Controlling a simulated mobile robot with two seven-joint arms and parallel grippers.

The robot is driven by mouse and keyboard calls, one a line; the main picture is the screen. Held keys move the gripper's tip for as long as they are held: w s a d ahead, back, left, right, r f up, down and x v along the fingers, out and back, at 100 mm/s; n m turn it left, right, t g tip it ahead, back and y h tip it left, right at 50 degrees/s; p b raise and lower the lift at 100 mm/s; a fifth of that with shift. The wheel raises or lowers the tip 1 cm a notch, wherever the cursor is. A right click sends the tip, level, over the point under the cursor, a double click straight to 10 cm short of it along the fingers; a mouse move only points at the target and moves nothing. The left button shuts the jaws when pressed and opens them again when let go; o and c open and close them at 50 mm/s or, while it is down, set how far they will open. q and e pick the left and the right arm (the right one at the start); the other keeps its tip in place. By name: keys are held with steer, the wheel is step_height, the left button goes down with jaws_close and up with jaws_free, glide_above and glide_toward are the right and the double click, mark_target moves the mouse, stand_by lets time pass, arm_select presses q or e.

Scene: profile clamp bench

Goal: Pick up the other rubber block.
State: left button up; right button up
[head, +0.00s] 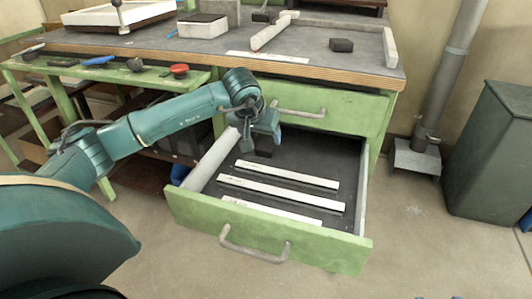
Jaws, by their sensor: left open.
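A dark rubber block (341,45) lies on the bench top toward its right end. My left gripper (264,140) hangs over the left rear part of the open drawer, well below and left of that block, with its jaws open. A small dark shape (264,153) shows right under the gripper. I cannot tell whether it is another block in the drawer or part of the fingers.
The open green drawer (270,232) holds several pale strips. A grey bin (490,150) stands right. Bench space around the dark block is clear.

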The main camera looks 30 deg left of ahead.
mark_target(265, 146)
arm_select(q)
steer(key=b+x, duration=0.1)
steer(key=x, duration=0.2)
steer(key=b+x, duration=0.1)
steer(key=x, duration=0.1)
steer(key=shift+w+d+f, duration=0.15)
steer(key=shift+d+f, duration=0.05)
steer(key=shift+f, duration=0.25)
steer(key=c, duration=1.1)
